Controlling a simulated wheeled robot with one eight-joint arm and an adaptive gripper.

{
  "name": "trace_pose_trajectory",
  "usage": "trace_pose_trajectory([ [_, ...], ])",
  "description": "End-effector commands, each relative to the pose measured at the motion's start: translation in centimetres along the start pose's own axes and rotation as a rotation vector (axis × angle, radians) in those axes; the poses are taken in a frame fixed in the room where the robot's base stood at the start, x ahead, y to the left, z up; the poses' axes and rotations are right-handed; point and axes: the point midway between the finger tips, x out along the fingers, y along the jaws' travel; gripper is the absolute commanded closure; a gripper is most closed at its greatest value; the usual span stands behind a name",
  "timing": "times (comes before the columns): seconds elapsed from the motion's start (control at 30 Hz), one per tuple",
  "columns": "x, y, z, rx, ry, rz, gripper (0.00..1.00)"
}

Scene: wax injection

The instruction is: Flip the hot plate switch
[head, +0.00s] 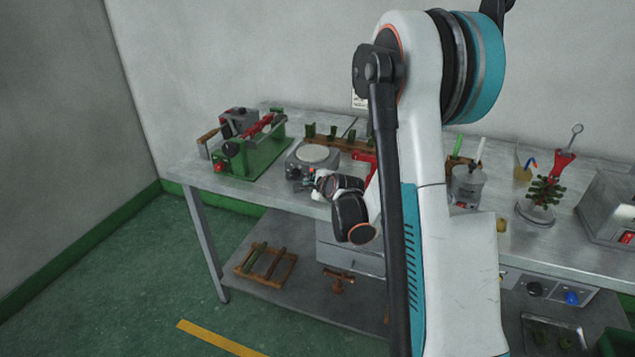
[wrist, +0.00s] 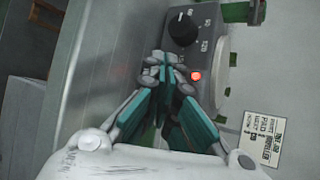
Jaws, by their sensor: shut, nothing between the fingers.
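The hot plate (head: 313,156) is a grey box with a round pale top, standing on the table near its front edge. The wrist view shows its front panel (wrist: 205,45) with a black knob (wrist: 184,28) and a lit red light (wrist: 196,76). My gripper (wrist: 160,62) is shut and empty, its fingertips at the panel beside the light and below the knob in that view. In the head view my gripper (head: 306,179) is at the hot plate's front. The fingers hide part of the panel, and I cannot tell whether they touch it.
A green machine (head: 250,150) stands left of the hot plate. A red clamp-like part (head: 366,158) and a wooden rack (head: 340,142) are right of and behind it. A sign (wrist: 262,138) shows in the wrist view.

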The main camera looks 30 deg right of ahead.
Motion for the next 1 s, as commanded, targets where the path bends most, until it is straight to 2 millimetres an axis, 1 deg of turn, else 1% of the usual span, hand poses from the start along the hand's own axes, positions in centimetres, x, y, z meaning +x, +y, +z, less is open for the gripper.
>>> trace_pose_trajectory([
  [0.33,-1.0,0.7,0.7,-0.001,-0.001,0.0,1.0],
  [0.7,-1.1,0.8,0.8,0.0,-0.001,0.0,1.0],
  [1.0,-2.9,2.1,2.1,-0.001,-0.001,0.001,1.0],
])
